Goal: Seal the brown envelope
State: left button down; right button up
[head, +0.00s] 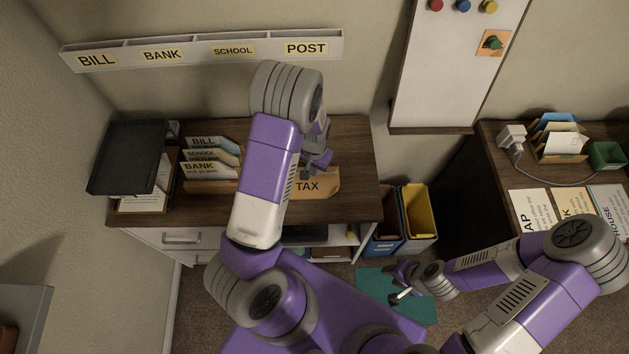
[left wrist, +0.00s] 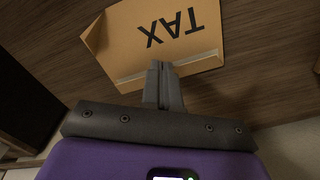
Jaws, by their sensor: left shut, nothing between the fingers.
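The brown envelope (head: 323,187), marked TAX, lies on the wooden desk, partly hidden by my left arm in the head view. In the left wrist view the envelope (left wrist: 175,45) shows its lettering upside down, with a pale strip along its near edge and a narrow brown band beyond that strip. My left gripper (left wrist: 158,68) is shut and empty, its fingertips over the pale strip; I cannot tell whether they touch it. In the head view my left gripper (head: 322,157) is just above the envelope.
A letter sorter (head: 210,160) with labelled envelopes and a black tray (head: 130,157) stand left on the desk. A labelled wall rack (head: 205,50) hangs behind. Blue and yellow bins (head: 420,213) stand right of the desk. Some bare desk lies right of the envelope.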

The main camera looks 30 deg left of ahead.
pick_arm(q)
jog(key=shift+f+b, duration=0.85)
jog(key=shift+f, duration=0.35)
jog(key=shift+r, duration=0.1)
notch_tip(320, 180, up, 8)
jog(key=p, duration=0.6)
dwell(0.4)
